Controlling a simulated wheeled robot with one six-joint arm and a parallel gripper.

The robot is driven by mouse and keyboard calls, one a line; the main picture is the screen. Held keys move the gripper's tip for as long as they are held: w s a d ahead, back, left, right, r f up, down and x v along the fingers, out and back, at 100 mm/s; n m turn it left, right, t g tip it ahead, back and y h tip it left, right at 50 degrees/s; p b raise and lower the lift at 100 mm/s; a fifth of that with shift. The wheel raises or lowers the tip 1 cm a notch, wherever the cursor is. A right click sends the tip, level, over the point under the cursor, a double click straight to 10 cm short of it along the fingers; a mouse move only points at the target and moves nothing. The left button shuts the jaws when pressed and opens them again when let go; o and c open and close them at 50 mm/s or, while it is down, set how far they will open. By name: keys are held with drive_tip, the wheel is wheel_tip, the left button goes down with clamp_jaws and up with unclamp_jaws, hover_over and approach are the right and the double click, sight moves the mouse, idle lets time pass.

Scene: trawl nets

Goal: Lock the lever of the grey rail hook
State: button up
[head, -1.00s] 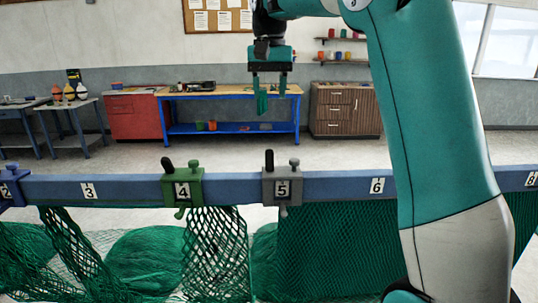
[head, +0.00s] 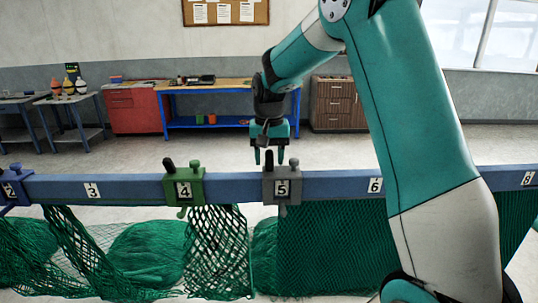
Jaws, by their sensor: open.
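The grey rail hook (head: 282,190) sits on the blue rail at the label 5. Its black-tipped lever (head: 269,160) stands upright on the hook's left top, and a round grey knob (head: 294,163) stands on the right top. My gripper (head: 269,160) is open and points down just above the hook. Its two fingers appear on either side of the lever's black tip in the picture. I cannot tell the depth between fingers and lever, or whether they touch. The hook's lower part is hard to make out against the net.
A green rail hook (head: 183,188) with its own black lever sits left at label 4. A blue hook (head: 12,189) is at the far left. Green nets (head: 340,240) hang below the rail (head: 125,188). My arm covers the rail right of label 6.

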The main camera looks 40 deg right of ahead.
drive_tip(key=shift+f, duration=0.15)
clamp_jaws()
